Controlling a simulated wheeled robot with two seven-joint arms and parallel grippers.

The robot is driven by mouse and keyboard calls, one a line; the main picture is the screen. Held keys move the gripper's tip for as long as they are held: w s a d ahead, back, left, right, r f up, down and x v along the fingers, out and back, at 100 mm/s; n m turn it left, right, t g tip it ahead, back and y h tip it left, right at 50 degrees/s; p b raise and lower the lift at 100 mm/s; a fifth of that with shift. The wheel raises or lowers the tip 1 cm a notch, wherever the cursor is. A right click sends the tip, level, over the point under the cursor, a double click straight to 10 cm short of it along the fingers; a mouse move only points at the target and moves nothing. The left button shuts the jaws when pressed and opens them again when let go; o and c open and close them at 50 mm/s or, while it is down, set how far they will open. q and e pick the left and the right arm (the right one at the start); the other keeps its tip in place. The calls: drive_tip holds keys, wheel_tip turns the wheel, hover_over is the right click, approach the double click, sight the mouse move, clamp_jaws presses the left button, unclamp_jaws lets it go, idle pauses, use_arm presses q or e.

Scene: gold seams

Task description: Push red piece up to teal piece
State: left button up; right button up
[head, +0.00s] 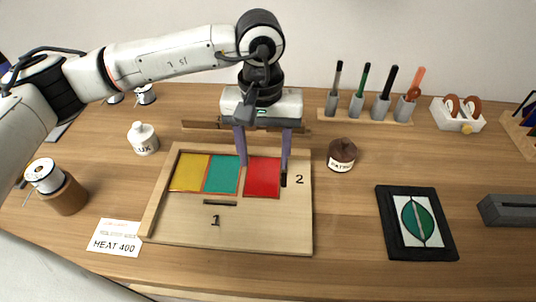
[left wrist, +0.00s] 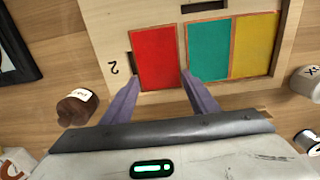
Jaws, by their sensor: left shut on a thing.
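The red piece (head: 262,178) lies flat on the wooden board (head: 262,228), right of the teal piece (head: 222,175) in the head view. A narrow gap shows between red and teal; in the left wrist view a finger reaches into its near end. The yellow piece (head: 189,173) lies left of the teal one, edges together. My left gripper (head: 263,172) points down with a finger at each side of the red piece, closed on it. The left wrist view also shows the red piece (left wrist: 157,55) between the fingers (left wrist: 160,84). My right gripper is out of view.
Dark slots marked 1 (head: 220,202) and 2 (head: 284,180) are in the board. A brown pot (head: 342,153) stands right of the board and a white flux jar (head: 143,138) left of it. A framed panel (head: 387,225) lies at right. A tool rack (head: 366,114) stands behind.

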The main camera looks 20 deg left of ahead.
sight(262, 164)
use_arm(q)
drive_tip(key=o, duration=1.1)
drive_tip(key=shift+s+a+f, duration=0.1)
drive_tip(key=shift+a+f, duration=0.05)
drive_tip(key=shift+a, duration=0.3)
drive_tip(key=shift+o, duration=0.2)
wheel_tip(262, 164, up, 8)
drive_tip(key=p, duration=0.3)
drive_tip(key=shift+d+p, duration=0.4)
drive_tip(key=shift+d, duration=0.1)
